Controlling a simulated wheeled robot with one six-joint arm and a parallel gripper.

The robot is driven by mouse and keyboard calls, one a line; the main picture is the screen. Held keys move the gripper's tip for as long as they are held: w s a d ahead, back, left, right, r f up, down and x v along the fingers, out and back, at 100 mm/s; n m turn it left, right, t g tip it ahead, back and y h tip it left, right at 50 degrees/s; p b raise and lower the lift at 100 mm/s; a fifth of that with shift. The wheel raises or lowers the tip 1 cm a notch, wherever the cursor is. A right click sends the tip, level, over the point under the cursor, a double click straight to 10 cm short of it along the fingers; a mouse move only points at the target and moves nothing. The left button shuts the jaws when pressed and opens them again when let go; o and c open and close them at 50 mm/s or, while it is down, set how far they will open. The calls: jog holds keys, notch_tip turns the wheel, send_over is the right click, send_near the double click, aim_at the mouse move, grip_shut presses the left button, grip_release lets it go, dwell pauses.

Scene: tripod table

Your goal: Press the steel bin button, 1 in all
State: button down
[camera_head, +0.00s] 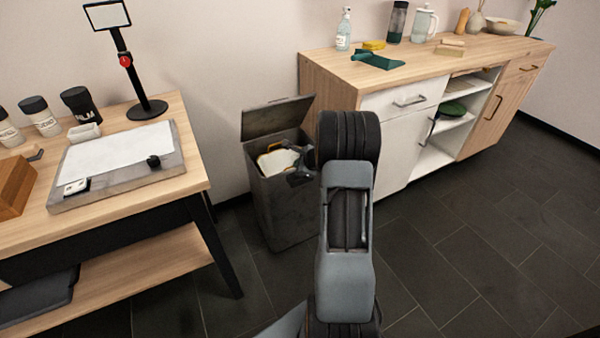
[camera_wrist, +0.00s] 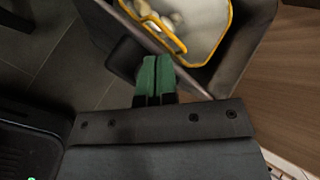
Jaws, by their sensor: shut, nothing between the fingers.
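The steel bin (camera_head: 282,210) stands on the floor between the table and the cabinet. Its lid (camera_head: 277,116) is tilted up open, and a white liner with a yellow rim shows inside. My gripper (camera_head: 298,177) is at the bin's upper front right, partly hidden by my own arm. In the wrist view its green fingertips (camera_wrist: 157,76) are together with nothing between them, close to the bin's edge (camera_wrist: 203,82). A dark block beside the fingertips (camera_wrist: 126,58) may be the bin button; I cannot tell for sure, nor whether the fingertips touch it.
The wooden table (camera_head: 140,202) with a tray, jars and a stand is left of the bin. The cabinet (camera_head: 395,105) with a white drawer and open shelves is close on the right. Dark floor tiles (camera_head: 480,250) are clear at the right front.

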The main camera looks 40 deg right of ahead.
jog(key=shift+r, duration=0.1)
notch_tip(320, 180, up, 5)
jog(key=p, duration=0.4)
dwell(0.8)
